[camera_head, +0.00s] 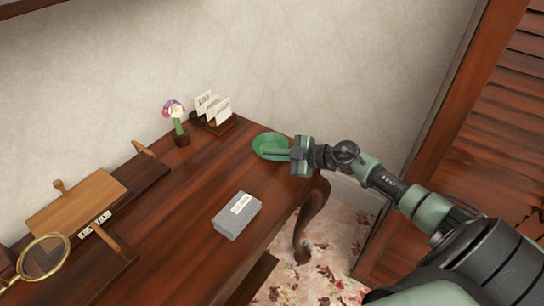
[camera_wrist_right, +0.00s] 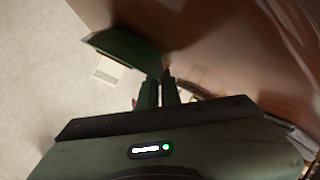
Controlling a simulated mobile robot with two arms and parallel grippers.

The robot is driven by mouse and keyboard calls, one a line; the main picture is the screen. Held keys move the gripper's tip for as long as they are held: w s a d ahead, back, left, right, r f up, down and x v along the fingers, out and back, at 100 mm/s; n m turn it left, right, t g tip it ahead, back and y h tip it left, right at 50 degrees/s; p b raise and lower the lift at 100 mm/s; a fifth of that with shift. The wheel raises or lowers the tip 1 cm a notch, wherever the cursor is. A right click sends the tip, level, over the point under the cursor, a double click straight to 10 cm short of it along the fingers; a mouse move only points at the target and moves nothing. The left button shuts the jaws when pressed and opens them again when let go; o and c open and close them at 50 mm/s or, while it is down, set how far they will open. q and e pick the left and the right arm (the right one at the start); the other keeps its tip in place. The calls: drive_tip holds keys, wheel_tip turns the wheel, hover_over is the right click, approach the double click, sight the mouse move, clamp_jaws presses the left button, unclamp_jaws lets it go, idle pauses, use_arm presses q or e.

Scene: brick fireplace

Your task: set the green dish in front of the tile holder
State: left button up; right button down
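The green dish (camera_head: 268,141) is at the far right end of the desk, near the corner by the wall. My right gripper (camera_head: 278,153) reaches in from the right, and its fingers overlap the dish. In the right wrist view the fingers (camera_wrist_right: 160,92) are close together on the edge of the dish (camera_wrist_right: 122,48); the gripper looks shut on its rim. I cannot tell whether the dish touches the desk. A dark wooden holder with upright white lettered pieces (camera_head: 213,122), which looks like the tile holder, stands at the back edge, left of the dish. My left gripper is not in view.
A grey box with a white label (camera_head: 237,215) lies near the desk's front edge. A flower in a small base (camera_head: 178,125) stands left of the holder. A wooden rack (camera_head: 85,205) and a magnifying glass (camera_head: 43,258) are at the left. Bare desktop (camera_head: 210,165) lies before the holder.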

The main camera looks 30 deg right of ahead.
drive_tip(key=c, duration=2)
unclamp_jaws()
drive_tip(key=shift+f, duration=0.1)
drive_tip(key=shift+c, duration=0.2)
drive_tip(key=o, duration=0.4)
drive_tip(key=v, duration=1.2)
drive_tip(key=shift+s, duration=0.1)
